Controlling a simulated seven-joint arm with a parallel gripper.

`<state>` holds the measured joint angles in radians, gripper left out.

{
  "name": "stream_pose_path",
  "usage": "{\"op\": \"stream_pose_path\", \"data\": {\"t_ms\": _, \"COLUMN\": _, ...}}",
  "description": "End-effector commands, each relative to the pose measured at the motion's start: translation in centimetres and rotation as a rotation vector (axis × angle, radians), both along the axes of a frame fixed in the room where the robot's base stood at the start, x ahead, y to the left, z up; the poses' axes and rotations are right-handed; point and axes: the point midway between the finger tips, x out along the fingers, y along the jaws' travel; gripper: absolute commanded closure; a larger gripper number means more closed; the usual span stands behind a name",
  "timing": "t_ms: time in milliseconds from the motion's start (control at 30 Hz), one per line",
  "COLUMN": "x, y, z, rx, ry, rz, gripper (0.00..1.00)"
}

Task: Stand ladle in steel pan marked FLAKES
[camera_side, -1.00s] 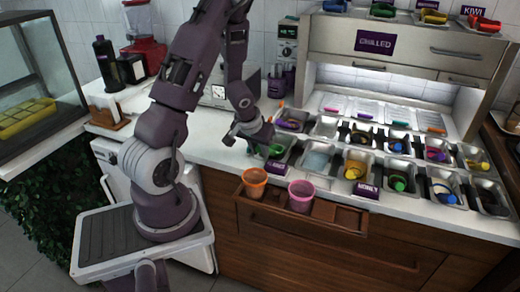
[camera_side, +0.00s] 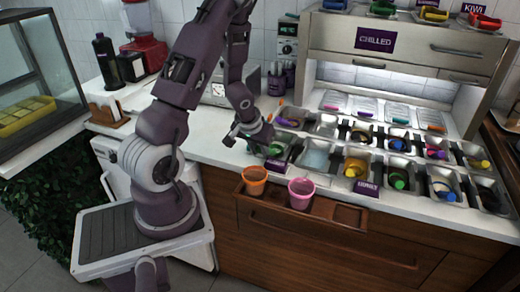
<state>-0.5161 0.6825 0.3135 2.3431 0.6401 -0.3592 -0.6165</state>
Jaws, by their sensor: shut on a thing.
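My gripper (camera_side: 236,139) is low over the front-left end of the pan rows, beside a steel pan (camera_side: 292,147) with something green in it. The green thing looks like the bowl of a ladle (camera_side: 274,150), just right of and below the fingers. My gripper is shut on the ladle, but the fingers and handle are small and partly hidden by my wrist. I cannot tell whether the ladle touches the pan floor. No label that I can read says FLAKES.
Several more steel pans with coloured ladles fill the counter to the right; one sign (camera_side: 367,188) seems to read HONEY. An orange cup (camera_side: 255,181) and a pink cup (camera_side: 301,194) stand in a wooden rack (camera_side: 340,217) below.

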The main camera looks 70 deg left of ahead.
Motion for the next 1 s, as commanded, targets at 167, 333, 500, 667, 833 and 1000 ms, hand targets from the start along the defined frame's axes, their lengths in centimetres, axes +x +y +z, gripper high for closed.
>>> {"op": "stream_pose_path", "data": {"t_ms": 167, "x": -0.14, "y": -0.04, "z": -0.09, "rx": -0.002, "ry": 0.005, "rz": 0.002, "gripper": 1.00}}
{"op": "stream_pose_path", "data": {"t_ms": 333, "x": -0.15, "y": -0.07, "z": -0.11, "rx": -0.002, "ry": 0.004, "rz": 0.000, "gripper": 0.55}}
{"op": "stream_pose_path", "data": {"t_ms": 500, "x": -0.07, "y": -0.17, "z": -0.12, "rx": -0.003, "ry": 0.004, "rz": -0.002, "gripper": 0.52}}
{"op": "stream_pose_path", "data": {"t_ms": 667, "x": -0.05, "y": -0.23, "z": -0.13, "rx": -0.005, "ry": 0.004, "rz": -0.004, "gripper": 0.49}}
{"op": "stream_pose_path", "data": {"t_ms": 833, "x": -0.02, "y": -0.29, "z": -0.14, "rx": -0.005, "ry": 0.003, "rz": -0.005, "gripper": 0.47}}
{"op": "stream_pose_path", "data": {"t_ms": 1000, "x": 0.03, "y": -0.31, "z": 0.06, "rx": -0.005, "ry": 0.002, "rz": -0.006, "gripper": 0.47}}
